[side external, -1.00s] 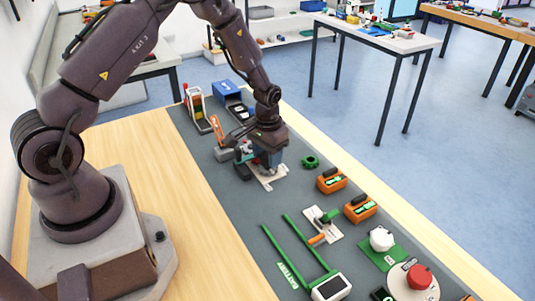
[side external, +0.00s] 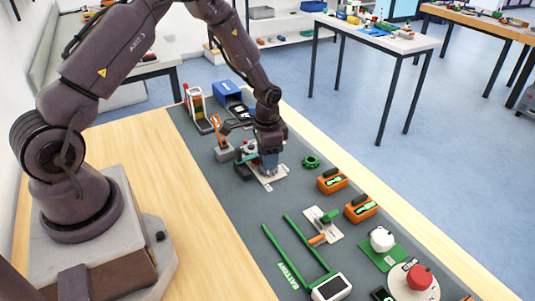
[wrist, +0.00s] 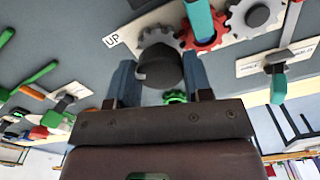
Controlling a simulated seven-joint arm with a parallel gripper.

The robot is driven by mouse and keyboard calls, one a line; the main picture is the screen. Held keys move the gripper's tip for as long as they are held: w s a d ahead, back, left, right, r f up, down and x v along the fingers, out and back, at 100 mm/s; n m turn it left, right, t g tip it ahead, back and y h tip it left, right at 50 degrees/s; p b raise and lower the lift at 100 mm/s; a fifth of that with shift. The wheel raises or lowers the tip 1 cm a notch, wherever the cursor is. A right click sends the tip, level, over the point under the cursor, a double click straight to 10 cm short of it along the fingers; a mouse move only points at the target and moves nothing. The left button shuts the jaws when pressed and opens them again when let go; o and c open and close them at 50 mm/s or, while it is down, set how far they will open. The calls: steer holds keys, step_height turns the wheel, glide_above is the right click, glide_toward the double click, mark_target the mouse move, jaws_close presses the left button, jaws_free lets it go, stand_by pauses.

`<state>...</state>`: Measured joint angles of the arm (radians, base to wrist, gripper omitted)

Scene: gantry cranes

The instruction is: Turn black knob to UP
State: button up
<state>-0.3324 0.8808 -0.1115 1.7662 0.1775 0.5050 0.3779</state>
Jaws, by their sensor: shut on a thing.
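The black knob (wrist: 158,70) sits in front of a grey gear (wrist: 157,36) in the wrist view. A small white label reading UP (wrist: 112,41) lies to the upper left of it. My gripper (wrist: 161,82) has one blue finger on each side of the knob and is shut on it. In the side external view my gripper (side external: 267,172) points down over the pale gear plate (side external: 270,182), and the knob is hidden behind the fingers.
A red gear (wrist: 205,30) and a teal handle (wrist: 198,18) stand close beside the knob. A green gear (side external: 311,162) and orange blocks (side external: 331,181) lie to the right. A grey block with an orange lever (side external: 223,152) stands close on the left.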

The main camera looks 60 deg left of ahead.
stand_by(0.3)
steer(key=o, duration=0.9)
steer(key=shift+r, duration=0.1)
step_height(320, 180, up, 13)
steer(key=shift+f, duration=0.1)
steer(key=s+d+r+n+t, duration=0.1)
steer(key=s+d+r+t, duration=0.1)
steer(key=s+r, duration=0.4)
steer(key=s+d+r+n+t, duration=0.1)
steer(key=s+d+r, duration=0.3)
steer(key=s+r, duration=0.2)
steer(key=s+d+r+n+t, duration=0.1)
steer(key=s+d+r+t, duration=0.1)
steer(key=s+d+r, duration=0.2)
steer(key=shift+s+r+t, duration=0.1)
steer(key=shift+s+r, duration=0.25)
steer(key=shift+s, duration=0.45)
steer(key=shift+s+r+t, duration=0.1)
steer(key=shift+s+r, duration=0.3)
steer(key=shift+s, duration=0.35)
steer(key=shift+s+r+t, duration=0.1)
steer(key=shift+s+r, duration=0.25)
steer(key=shift+s, duration=0.45)
